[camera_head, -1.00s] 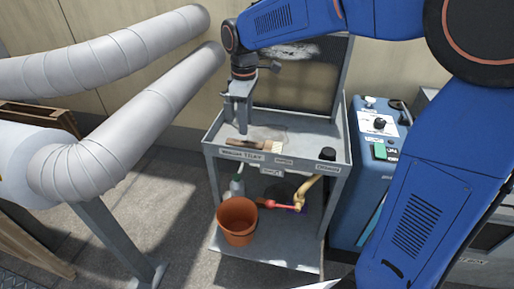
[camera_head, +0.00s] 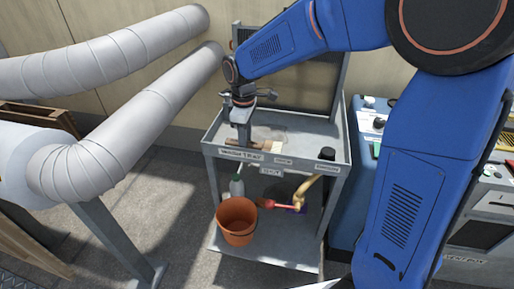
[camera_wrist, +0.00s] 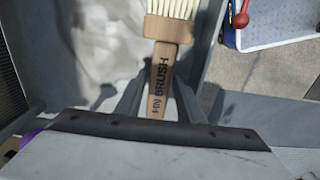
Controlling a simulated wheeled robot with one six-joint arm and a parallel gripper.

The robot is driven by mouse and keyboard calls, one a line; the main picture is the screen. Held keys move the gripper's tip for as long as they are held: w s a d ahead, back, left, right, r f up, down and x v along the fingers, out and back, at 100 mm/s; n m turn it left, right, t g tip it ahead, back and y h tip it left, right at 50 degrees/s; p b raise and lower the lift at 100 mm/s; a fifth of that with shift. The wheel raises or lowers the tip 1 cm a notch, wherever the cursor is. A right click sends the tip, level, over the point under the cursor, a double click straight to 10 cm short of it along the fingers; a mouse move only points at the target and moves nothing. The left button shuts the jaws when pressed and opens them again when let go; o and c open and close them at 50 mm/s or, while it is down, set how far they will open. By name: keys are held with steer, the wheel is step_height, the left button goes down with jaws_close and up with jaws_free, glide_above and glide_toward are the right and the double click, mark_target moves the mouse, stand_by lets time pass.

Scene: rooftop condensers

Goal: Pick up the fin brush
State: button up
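The fin brush (camera_head: 272,146) lies flat on the cart's top tray, its wooden handle to the left and pale bristles to the right. In the wrist view the brush (camera_wrist: 163,62) shows dark letters on its handle, with the bristles at the top edge. My gripper (camera_head: 236,142) points down at the handle end, low over the tray. In the wrist view its fingers (camera_wrist: 159,100) stand on either side of the handle, open, with narrow gaps showing. Whether the fingertips touch the tray is not clear.
The grey tray (camera_head: 310,148) has a raised rim and a black round item (camera_head: 326,154) at its right corner. Silver ducts (camera_head: 110,145) flank the left; a blue machine (camera_head: 365,160) stands right.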

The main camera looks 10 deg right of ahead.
steer(key=shift+c, duration=0.3)
steer(key=c, duration=0.8)
steer(key=shift+o, duration=0.2)
steer(key=shift+r, duration=0.1)
